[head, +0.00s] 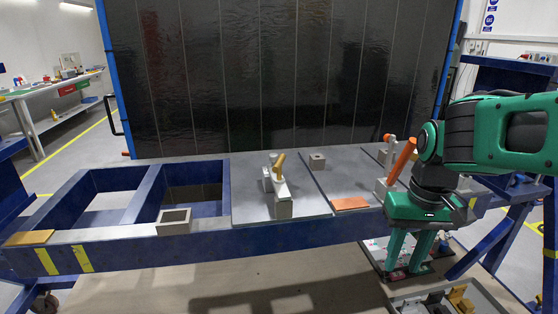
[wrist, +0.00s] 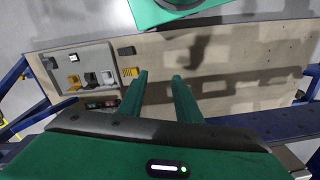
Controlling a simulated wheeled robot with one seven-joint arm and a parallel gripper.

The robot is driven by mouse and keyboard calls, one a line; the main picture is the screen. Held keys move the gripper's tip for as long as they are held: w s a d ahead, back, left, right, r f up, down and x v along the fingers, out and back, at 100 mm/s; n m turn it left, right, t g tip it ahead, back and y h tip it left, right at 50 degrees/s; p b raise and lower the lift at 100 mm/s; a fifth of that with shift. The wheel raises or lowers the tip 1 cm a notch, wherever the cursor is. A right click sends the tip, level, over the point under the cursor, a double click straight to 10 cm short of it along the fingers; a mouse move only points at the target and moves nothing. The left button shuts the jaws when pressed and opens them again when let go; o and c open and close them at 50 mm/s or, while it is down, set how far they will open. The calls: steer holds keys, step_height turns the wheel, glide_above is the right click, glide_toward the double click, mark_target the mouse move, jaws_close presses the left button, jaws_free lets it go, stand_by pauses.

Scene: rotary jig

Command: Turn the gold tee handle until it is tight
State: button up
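The gold tee handle (head: 278,163) is on a grey clamp-like fixture (head: 283,208) on the steel plate of the blue bench, near the middle of the head view. It looks tilted, and how tight it is cannot be told. My gripper (head: 406,271) points down at the right, in front of the bench and well away from the handle. In the wrist view my gripper (wrist: 159,77) shows two green fingers apart with nothing between them. The gold tee handle is not in the wrist view.
An orange handle (head: 402,160) stands on a fixture right of the middle, close to my arm. An orange plate (head: 350,204) and a small grey block (head: 317,161) lie on the bench. A tray of parts (wrist: 83,79) is below my gripper. A dark panel (head: 280,75) stands behind.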

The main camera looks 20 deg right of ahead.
steer(key=w+a+r+n, duration=0.2)
steer(key=w+r+n, duration=0.25)
steer(key=w, duration=0.35)
steer(key=n+t+y, duration=0.1)
steer(key=n, duration=2.8)
glide_toward(282, 156)
steer(key=shift+n, duration=0.25)
steer(key=shift+w+a+f, duration=0.15)
steer(key=shift+a+f, duration=0.1)
steer(key=shift+f, duration=1.55)
steer(key=shift+w+a+f, duration=0.2)
steer(key=shift+a+f, duration=0.05)
steer(key=shift+f, duration=1.55)
steer(key=shift+w+a+f, duration=0.15)
steer(key=shift+a+f, duration=0.1)
steer(key=shift+f, duration=1.55)
steer(key=shift+c, duration=0.7)
jaws_close()
